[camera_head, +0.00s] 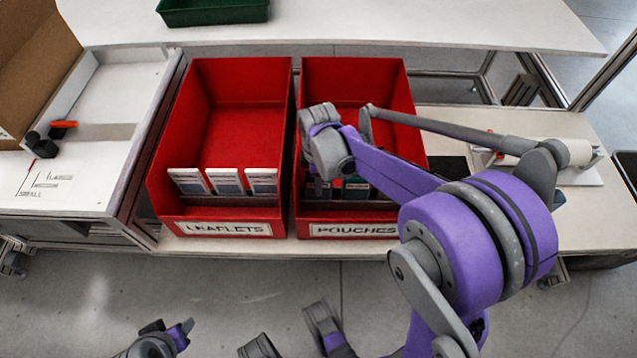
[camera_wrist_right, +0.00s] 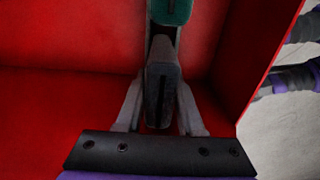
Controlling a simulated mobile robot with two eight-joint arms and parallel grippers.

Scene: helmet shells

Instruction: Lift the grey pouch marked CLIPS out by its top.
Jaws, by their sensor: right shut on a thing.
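My right gripper (camera_wrist_right: 160,112) is inside the red POUCHES bin (camera_head: 345,215). In the wrist view its two fingers stand on either side of a narrow dark grey pouch (camera_wrist_right: 162,82), shut on it. No marking on that pouch can be read. A green pouch (camera_wrist_right: 171,12) shows just beyond it. In the head view several small pouches (camera_head: 357,183) stand in a row near the bin's front; my right arm covers part of the bin, and the fingertips are hidden.
A red LEAFLETS bin (camera_head: 222,215) with upright leaflets stands close on the left. A white tray (camera_head: 105,80) and a cardboard box (camera_head: 35,60) are further left. A green tray (camera_head: 212,12) sits on the back shelf. The bin walls stand close around my right gripper.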

